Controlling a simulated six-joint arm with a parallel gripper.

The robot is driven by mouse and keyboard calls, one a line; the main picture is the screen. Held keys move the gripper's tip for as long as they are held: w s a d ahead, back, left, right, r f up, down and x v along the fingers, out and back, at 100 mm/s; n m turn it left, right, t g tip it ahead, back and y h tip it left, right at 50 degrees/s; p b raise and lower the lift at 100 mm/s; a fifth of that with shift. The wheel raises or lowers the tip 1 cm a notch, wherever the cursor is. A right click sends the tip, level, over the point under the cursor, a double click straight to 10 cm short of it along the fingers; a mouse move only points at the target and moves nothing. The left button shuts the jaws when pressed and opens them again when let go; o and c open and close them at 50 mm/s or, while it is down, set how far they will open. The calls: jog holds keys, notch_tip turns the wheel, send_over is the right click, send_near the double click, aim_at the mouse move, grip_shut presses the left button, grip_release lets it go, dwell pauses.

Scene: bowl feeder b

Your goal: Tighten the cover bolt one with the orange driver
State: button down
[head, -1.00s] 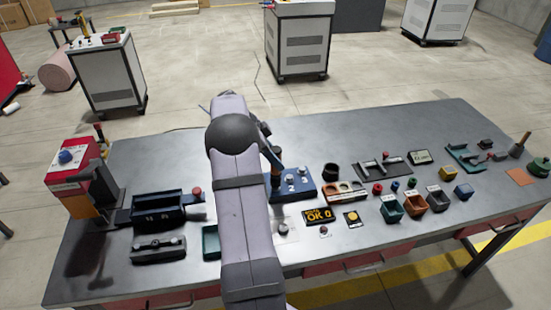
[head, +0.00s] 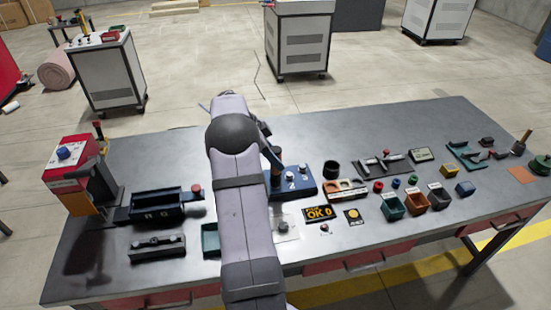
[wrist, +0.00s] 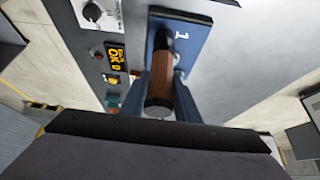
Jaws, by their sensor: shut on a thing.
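The blue cover block (head: 311,189) stands mid-table with silver bolts (head: 302,169) showing at positions 2 and 3. In the wrist view the block (wrist: 199,30) shows the label 1. My gripper (wrist: 160,80) is shut on the orange driver (wrist: 160,76), whose orange-brown handle sits between the two blue-grey fingers. The driver's dark lower end points at the block beside the label 1. Bolt one is hidden under the driver, so I cannot see whether the tip touches it. In the head view my arm covers most of the gripper.
An OK display (head: 318,213) lies in front of the block. A black cup (head: 331,170) and several small coloured bins (head: 416,201) stand to the right. A dark vise-like fixture (head: 158,207) and a red press (head: 77,170) stand at the left. Bare table lies behind the block.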

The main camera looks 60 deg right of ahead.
aim_at(276, 149)
jog(key=shift+f+b, duration=0.35)
jog(key=shift+f, duration=0.05)
dwell(0.4)
jog(key=shift+a+f+b, duration=0.1)
jog(key=shift+f+b, duration=0.25)
jog(key=shift+b, duration=0.95)
dwell(3.6)
jog(key=shift+r, duration=0.15)
jog(key=shift+r+p, duration=1.65)
jog(key=shift+r, duration=1.1)
